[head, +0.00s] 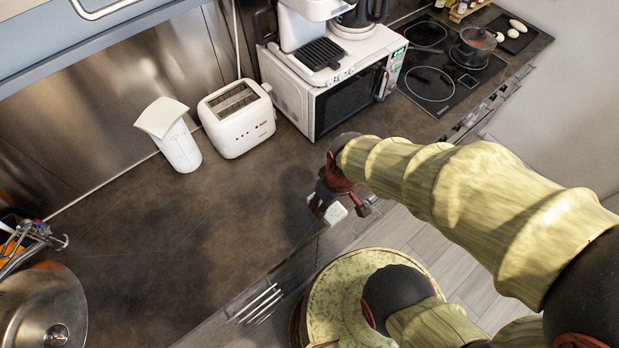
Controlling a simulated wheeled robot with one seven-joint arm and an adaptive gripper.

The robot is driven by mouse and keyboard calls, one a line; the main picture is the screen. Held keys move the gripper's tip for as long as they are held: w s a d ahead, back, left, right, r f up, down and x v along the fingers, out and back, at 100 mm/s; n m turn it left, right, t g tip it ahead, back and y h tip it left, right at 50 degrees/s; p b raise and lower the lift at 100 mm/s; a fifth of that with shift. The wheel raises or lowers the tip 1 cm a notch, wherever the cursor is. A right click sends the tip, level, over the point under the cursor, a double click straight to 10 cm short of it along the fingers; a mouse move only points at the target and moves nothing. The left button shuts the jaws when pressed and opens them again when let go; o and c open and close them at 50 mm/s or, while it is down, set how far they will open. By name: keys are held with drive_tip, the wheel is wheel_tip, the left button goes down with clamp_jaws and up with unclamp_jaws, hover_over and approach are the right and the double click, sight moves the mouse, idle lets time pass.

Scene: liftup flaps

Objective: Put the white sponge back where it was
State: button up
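A small white block, which looks like the white sponge (335,214), shows at the front edge of the dark countertop. My gripper (338,207) is right over it, pointing down, with dark red fingers on either side of the white block. The gripper and arm hide part of the block. I cannot tell whether the fingers press on it or whether it rests on the counter.
A white toaster (237,118), a white pitcher-like container (174,138) and a white microwave (335,85) stand along the back. A metal pot (42,312) is at lower left. The countertop (160,240) between is clear.

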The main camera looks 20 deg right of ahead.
drive_tip(key=w+f, duration=0.2)
drive_tip(key=w, duration=0.2)
drive_tip(key=w+f+b, duration=0.1)
drive_tip(key=w+f, duration=0.2)
drive_tip(key=w+d+f+b, duration=0.1)
drive_tip(key=w+f, duration=0.2)
drive_tip(key=w, duration=0.1)
drive_tip(key=shift+w+f, duration=0.25)
drive_tip(key=shift+w, duration=0.05)
drive_tip(key=f, duration=0.2)
drive_tip(key=f+b, duration=0.1)
drive_tip(key=f, duration=0.1)
drive_tip(key=shift+w, duration=0.4)
drive_tip(key=o, duration=1)
